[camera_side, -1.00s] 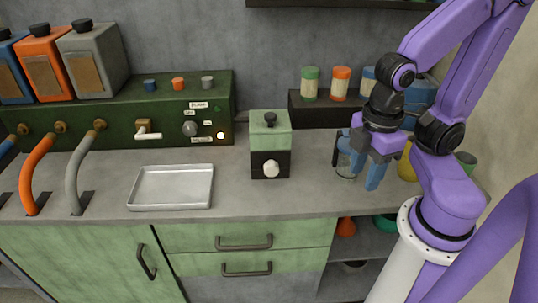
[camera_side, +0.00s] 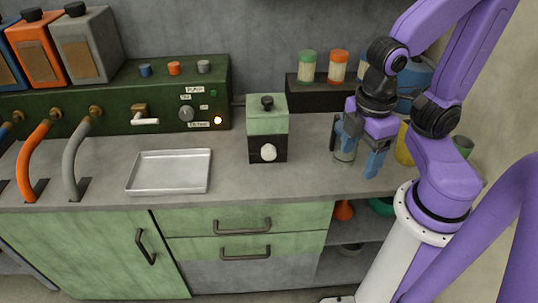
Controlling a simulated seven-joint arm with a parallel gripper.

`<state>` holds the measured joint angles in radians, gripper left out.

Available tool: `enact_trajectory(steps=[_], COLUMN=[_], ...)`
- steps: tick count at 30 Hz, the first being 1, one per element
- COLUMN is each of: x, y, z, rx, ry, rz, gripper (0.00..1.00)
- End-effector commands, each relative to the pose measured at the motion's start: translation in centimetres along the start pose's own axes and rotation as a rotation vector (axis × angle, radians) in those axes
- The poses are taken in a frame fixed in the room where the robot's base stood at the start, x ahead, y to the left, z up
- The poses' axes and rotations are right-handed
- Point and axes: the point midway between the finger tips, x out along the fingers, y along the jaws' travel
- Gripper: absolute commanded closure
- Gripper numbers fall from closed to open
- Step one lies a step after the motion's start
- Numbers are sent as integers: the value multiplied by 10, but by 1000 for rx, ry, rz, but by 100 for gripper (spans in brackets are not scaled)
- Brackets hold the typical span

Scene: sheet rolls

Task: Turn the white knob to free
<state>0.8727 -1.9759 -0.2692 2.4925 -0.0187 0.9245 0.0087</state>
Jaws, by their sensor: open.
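The white knob (camera_side: 268,152) is on the dark lower front of a small box with a pale green top (camera_side: 267,121), in the middle of the counter. Its pointer and any markings are too small to read. My gripper (camera_side: 357,152) is open, with blue fingertips pointing down, to the right of the box and well apart from the knob. A clear glass jar (camera_side: 345,155) stands by the left finger; I cannot tell whether they touch.
A metal tray (camera_side: 170,188) lies left of the box. A dark green panel (camera_side: 105,110) behind it carries a grey knob (camera_side: 187,114), labels and a lit lamp (camera_side: 218,120). Shakers (camera_side: 307,66) stand on a black ledge behind my gripper. The counter between box and gripper is clear.

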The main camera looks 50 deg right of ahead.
Motion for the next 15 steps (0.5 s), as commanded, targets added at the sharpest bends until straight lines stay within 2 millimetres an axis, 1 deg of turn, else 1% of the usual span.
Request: enact_trajectory(steps=[5, 15], x=[20, 62], y=[17, 55], z=[-14, -47], rx=[-56, -212], ry=[-172, -554], rz=[82, 314], gripper=[28, 28])
